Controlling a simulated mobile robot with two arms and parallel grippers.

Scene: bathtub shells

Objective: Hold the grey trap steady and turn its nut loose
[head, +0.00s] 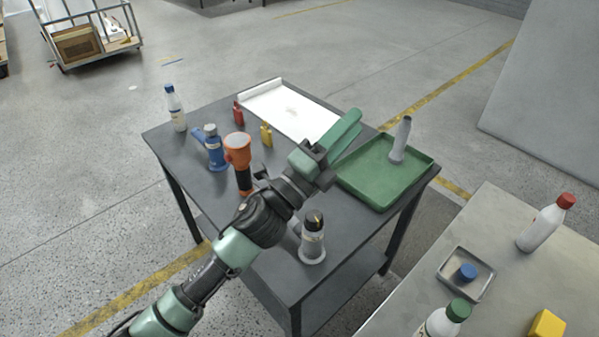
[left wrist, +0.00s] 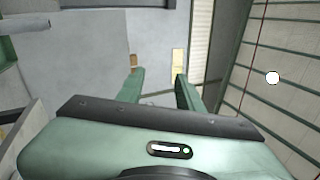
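The grey trap (head: 313,246) stands upright on the dark table, near its front edge. A dark nut or cap (head: 314,221) sits on its top, and a short grey side pipe points left, partly hidden by my arm. My left gripper (head: 352,128) is beyond the trap, above the table by the green tray, pointing up and right. Its two green fingers are apart with nothing between them; the gap also shows in the left wrist view (left wrist: 159,85). The trap cannot be made out in the left wrist view. My right gripper is not in view.
A blue trap-like fitting (head: 214,152), an orange-headed tool (head: 238,150) and small red and yellow bottles stand left of my arm. A second table (head: 500,270) stands right.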

